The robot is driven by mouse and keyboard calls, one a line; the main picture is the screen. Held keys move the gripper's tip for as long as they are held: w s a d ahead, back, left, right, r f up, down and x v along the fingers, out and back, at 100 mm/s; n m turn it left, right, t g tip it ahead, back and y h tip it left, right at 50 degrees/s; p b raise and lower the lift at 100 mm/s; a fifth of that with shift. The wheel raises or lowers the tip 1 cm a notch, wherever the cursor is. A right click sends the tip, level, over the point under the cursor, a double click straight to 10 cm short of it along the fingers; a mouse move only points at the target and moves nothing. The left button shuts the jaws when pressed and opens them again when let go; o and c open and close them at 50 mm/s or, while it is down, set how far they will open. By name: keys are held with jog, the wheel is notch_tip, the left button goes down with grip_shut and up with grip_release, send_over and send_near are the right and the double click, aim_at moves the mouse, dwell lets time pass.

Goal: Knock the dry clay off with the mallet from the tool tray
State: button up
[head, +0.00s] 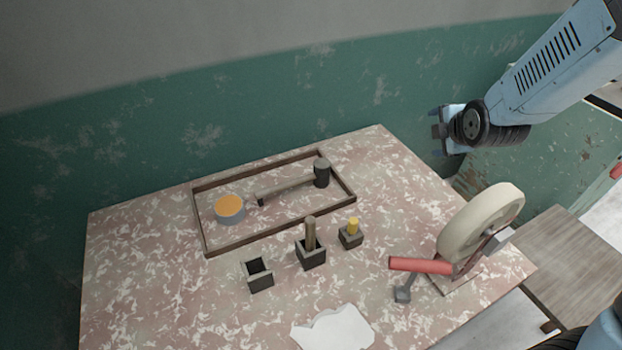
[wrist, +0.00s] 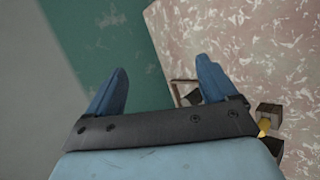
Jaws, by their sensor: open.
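The mallet (head: 321,174) has a dark head and a brown handle. It lies on its side in the tool tray (head: 201,232), a shallow wooden frame on the table, with its head towards the right end. My gripper (head: 437,132) is open and empty, raised beyond the table's right back edge, well apart from the mallet. In the wrist view the two blue fingers of my gripper (wrist: 161,72) are spread, and part of the tray shows small behind the right finger. I cannot tell which thing is the dry clay.
A round orange-topped tin (head: 230,210) shares the tray. In front stand an empty square holder (head: 260,283), a holder with an upright wooden handle (head: 311,257) and a yellow-knobbed block (head: 350,239). A pale wheel (head: 475,222) with a red handle (head: 420,265) stands right; a white flat piece (head: 335,330) lies in front.

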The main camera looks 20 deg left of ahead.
jog(key=s+a+f+n+y, duration=0.3)
jog(key=a+f+n, duration=0.6)
jog(key=a+n, duration=0.2)
jog(key=n+y, duration=0.3)
jog(key=n, duration=0.8)
send_near(323, 164)
jog(key=x, duration=1)
jog(key=shift+w+a+f, duration=0.2)
jog(key=shift+a, duration=0.1)
jog(key=shift+c, duration=0.5)
jog(key=c, duration=1.2)
jog(key=shift+r, duration=0.1)
jog(key=shift+c, duration=0.2)
